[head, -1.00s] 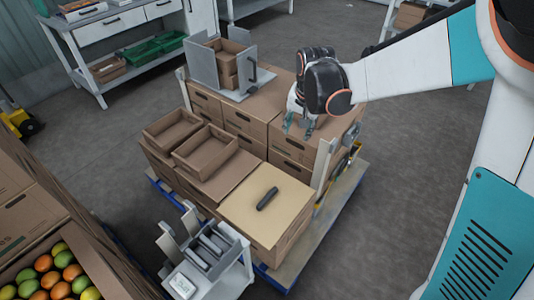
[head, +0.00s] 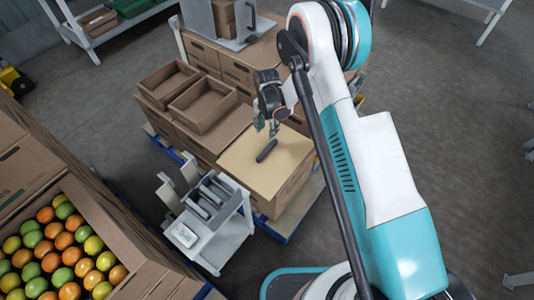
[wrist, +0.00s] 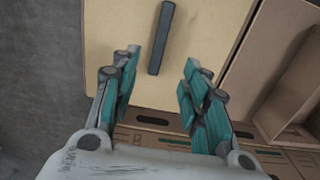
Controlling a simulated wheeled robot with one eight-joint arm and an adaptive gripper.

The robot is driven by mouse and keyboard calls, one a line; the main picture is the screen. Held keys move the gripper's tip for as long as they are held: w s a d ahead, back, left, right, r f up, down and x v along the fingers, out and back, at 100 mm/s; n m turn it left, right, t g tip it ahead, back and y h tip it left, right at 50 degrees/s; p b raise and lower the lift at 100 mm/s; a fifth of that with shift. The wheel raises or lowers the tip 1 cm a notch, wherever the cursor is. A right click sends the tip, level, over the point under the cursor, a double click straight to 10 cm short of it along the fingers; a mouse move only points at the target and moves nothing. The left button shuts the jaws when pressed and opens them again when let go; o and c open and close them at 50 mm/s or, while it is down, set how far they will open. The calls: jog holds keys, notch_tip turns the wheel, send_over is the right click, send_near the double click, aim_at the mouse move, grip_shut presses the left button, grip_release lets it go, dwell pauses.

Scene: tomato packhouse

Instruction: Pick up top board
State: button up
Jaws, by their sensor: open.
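The top board (head: 250,165) is a flat tan sheet lying on a stack of brown cartons on the pallet. A dark bar-shaped handle (head: 267,151) sits on its middle. In the wrist view the board (wrist: 215,40) fills the upper middle, and the handle (wrist: 162,38) runs nearly lengthwise up the picture. My gripper (head: 267,127) is just above the board, at the handle's far end in the head view. In the wrist view my gripper (wrist: 158,88) is open, its teal-padded fingers apart with the handle lying between and beyond them. Nothing is in its grasp.
Two open brown trays (head: 203,105) stand on cartons beside the board. A small grey cart (head: 217,228) with upright slots stands near the pallet. A carton of tomatoes (head: 125,235) is at lower left. Grey floor is clear at right.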

jog(key=b, duration=0.3)
send_over(267, 149)
notch_tip(267, 149, down, 8)
jog(key=shift+f, duration=0.1)
notch_tip(267, 149, down, 5)
jog(key=shift+b, duration=1.15)
grip_shut()
